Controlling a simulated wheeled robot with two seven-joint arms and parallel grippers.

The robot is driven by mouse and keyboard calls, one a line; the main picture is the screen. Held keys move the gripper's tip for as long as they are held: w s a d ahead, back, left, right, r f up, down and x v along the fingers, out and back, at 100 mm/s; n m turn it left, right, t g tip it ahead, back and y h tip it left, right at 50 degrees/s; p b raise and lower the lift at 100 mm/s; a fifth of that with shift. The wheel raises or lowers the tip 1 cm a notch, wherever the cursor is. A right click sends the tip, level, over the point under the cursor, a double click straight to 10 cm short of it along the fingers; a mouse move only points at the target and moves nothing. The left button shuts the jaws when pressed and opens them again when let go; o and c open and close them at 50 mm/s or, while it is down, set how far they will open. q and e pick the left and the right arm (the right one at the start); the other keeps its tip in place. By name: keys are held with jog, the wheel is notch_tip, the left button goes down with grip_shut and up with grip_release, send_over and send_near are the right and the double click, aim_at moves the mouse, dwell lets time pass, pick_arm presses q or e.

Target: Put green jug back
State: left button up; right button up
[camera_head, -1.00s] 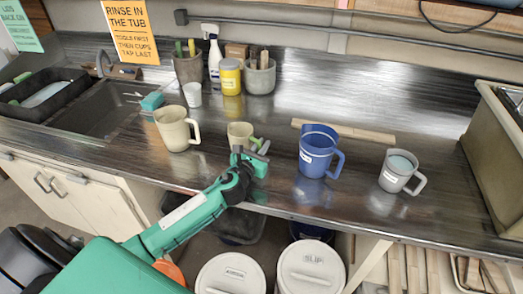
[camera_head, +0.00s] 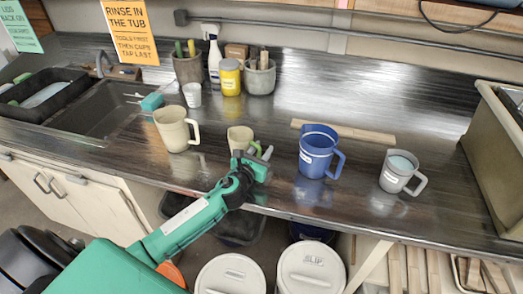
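No plainly green jug shows. A small cream jug (camera_head: 240,137) stands upright near the counter's front edge, its handle toward the right, partly hidden by my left gripper. My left gripper (camera_head: 254,154) is just in front of this jug, at its handle side. Its fingers look spread, with the handle near the gap; whether they touch it I cannot tell. A larger cream jug (camera_head: 174,130) stands to the left, a blue jug (camera_head: 317,150) to the right, and a grey jug (camera_head: 397,171) with pale contents farther right. My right gripper is out of view.
A wooden strip (camera_head: 345,132) lies behind the blue jug. A white cup (camera_head: 192,95), a yellow jar (camera_head: 230,78), a spray bottle (camera_head: 214,60) and tool pots stand at the back. The sink (camera_head: 100,110) is left. Lidded buckets (camera_head: 311,270) stand below the counter.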

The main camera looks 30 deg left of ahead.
pick_arm(q)
jog(key=shift+s, duration=0.3)
jog(key=s+b, duration=0.2)
jog(key=s, duration=0.8)
jog(key=shift+s+r, duration=0.15)
jog(key=shift+s, duration=0.55)
jog(key=shift+s, duration=0.1)
